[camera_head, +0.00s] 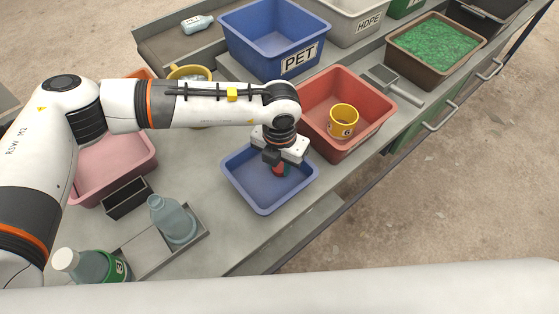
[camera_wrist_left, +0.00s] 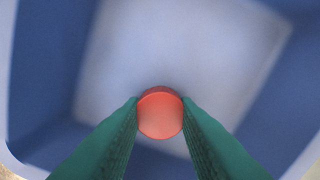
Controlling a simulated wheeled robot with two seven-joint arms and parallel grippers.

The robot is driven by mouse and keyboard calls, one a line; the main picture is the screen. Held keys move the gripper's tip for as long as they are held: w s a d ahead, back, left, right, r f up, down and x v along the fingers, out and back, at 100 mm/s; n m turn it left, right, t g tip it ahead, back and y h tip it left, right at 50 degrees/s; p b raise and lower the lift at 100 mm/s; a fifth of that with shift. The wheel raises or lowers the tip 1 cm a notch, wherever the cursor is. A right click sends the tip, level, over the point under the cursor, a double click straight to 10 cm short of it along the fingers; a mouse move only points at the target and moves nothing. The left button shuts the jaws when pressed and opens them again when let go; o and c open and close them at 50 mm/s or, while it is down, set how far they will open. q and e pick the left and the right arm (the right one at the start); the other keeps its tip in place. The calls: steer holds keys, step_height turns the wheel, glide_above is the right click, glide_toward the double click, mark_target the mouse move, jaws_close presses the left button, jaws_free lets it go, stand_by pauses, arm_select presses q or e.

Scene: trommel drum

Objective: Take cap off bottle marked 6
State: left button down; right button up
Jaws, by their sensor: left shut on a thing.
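My left gripper (camera_head: 279,167) is shut on a red cap (camera_wrist_left: 160,114) and holds it over the small blue tray (camera_head: 262,206). In the left wrist view the round cap sits between the two green fingertips (camera_wrist_left: 161,103), with the blurred tray floor beyond it. A clear bluish bottle (camera_head: 173,222) without a cap stands in a grey holder at the lower left. A bottle with a green label and a white cap (camera_head: 90,265) stands left of it; its mark is too small to read surely. My right gripper is out of view.
A red bin (camera_head: 374,88) right of the tray holds a yellow cup (camera_head: 343,121). A blue PET bin (camera_head: 244,56) stands behind. A pink bin (camera_head: 120,177) and a small black box (camera_head: 127,198) are at left. The table's front edge runs close to the tray.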

mark_target(280, 166)
arm_select(q)
steer(key=c, duration=1.1)
jaws_free()
steer(key=shift+f, duration=0.1)
steer(key=shift+r, duration=0.35)
step_height(280, 166, up, 12)
steer(key=shift+f+b, duration=0.2)
steer(key=shift+b, duration=0.35)
